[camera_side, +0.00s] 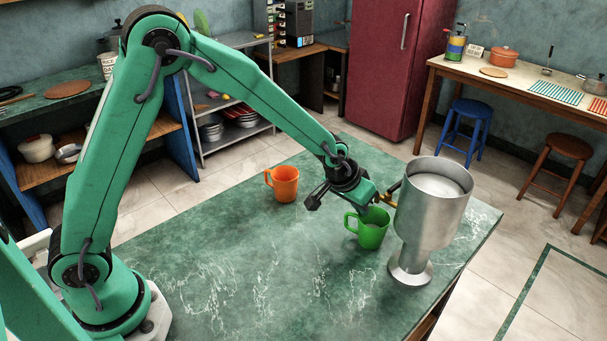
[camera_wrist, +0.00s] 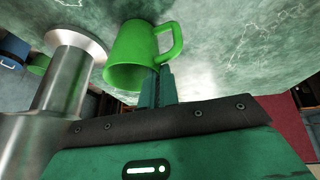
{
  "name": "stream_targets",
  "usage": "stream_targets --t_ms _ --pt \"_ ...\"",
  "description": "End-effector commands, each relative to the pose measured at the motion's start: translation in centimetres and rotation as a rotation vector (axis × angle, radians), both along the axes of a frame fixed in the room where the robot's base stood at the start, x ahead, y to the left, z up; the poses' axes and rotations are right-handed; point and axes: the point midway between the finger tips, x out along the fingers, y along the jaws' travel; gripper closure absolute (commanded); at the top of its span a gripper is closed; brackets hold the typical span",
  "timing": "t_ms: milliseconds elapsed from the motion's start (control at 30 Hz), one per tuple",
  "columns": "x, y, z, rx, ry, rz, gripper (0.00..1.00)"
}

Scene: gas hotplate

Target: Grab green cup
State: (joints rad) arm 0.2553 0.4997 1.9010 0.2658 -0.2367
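The green cup (camera_side: 371,235) stands upright on the green marble table, its handle to the left in the side view. In the wrist view the green cup (camera_wrist: 130,45) shows its handle to the right. My gripper (camera_side: 375,207) is just above the cup, at its rim. In the wrist view my gripper (camera_wrist: 158,75) shows two narrow teal fingers close together, overlapping the cup's rim near the handle. I cannot tell whether they touch the cup or have its wall between them.
A large metal goblet-like vessel (camera_side: 432,215) stands close to the right of the cup and also shows in the wrist view (camera_wrist: 60,85). An orange mug (camera_side: 284,186) stands behind left. The table's front left (camera_side: 240,275) is clear.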

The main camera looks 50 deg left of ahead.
Motion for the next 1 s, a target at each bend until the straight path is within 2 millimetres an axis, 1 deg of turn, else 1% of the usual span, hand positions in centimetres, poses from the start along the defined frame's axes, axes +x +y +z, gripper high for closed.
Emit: stream_targets --t_ms 233,367,467,667,700,867,1000 --pt "0.0 0.0 0.1 0.000 -0.001 0.000 1.00" --pt "0.1 0.0 0.7 -0.001 -0.003 0.000 1.00" --pt "0.1 0.0 1.3 -0.001 -0.003 0.000 1.00" --pt "0.1 0.0 3.5 -0.001 -0.005 0.000 1.00" --pt "-0.1 0.0 3.8 -0.001 -0.002 0.000 1.00" --pt "-2.0 0.5 3.6 0.000 -0.001 0.000 1.00" --pt "-4.2 1.1 3.6 0.000 -0.001 0.000 1.00"
